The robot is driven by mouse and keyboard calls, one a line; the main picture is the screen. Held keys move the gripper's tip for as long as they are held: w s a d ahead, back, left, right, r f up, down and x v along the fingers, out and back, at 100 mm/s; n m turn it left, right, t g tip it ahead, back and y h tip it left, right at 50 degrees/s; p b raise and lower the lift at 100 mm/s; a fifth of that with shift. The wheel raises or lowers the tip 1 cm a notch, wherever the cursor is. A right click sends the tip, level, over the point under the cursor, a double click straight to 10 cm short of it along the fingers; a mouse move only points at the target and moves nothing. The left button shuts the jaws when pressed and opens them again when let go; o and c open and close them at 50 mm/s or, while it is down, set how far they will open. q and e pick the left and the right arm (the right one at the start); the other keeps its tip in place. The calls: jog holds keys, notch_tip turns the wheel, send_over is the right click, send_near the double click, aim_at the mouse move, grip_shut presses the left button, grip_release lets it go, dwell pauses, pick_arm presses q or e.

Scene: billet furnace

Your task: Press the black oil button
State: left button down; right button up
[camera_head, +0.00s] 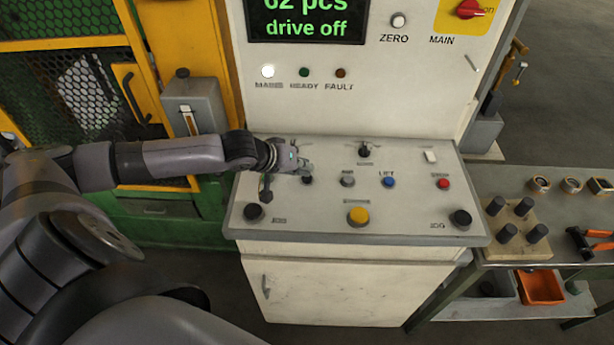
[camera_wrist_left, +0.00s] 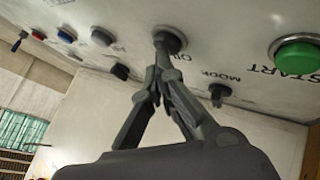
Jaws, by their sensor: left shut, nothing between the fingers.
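The black oil button (camera_head: 307,180) is on the left part of the sloped control panel (camera_head: 400,222). In the left wrist view, a dark round button (camera_wrist_left: 173,41) beside lettering that begins "OI" is partly hidden behind the fingertips. My left gripper (camera_head: 303,168) is over the panel at this button. In the left wrist view its fingers (camera_wrist_left: 161,42) are closed together, empty, with their tips at the button face. I cannot tell whether the tips touch it or whether it is pushed in. My right gripper is out of view.
The green START button (camera_wrist_left: 297,55) and the MODE switch (camera_wrist_left: 219,93) are close to my fingers. The panel also carries a blue button (camera_head: 388,182), a red button (camera_head: 443,183) and a yellow button (camera_head: 358,216). A workbench (camera_head: 490,180) stands to the right.

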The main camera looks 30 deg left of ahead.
pick_arm(q)
jog(key=shift+f, duration=0.3)
dwell(0.4)
jog(key=shift+r, duration=0.15)
jog(key=shift+r+p, duration=0.7)
jog(key=shift+p, duration=0.35)
jog(key=shift+r, duration=0.1)
notch_tip(320, 180, up, 5)
jog(key=p, duration=0.5)
jog(key=shift+p, duration=0.4)
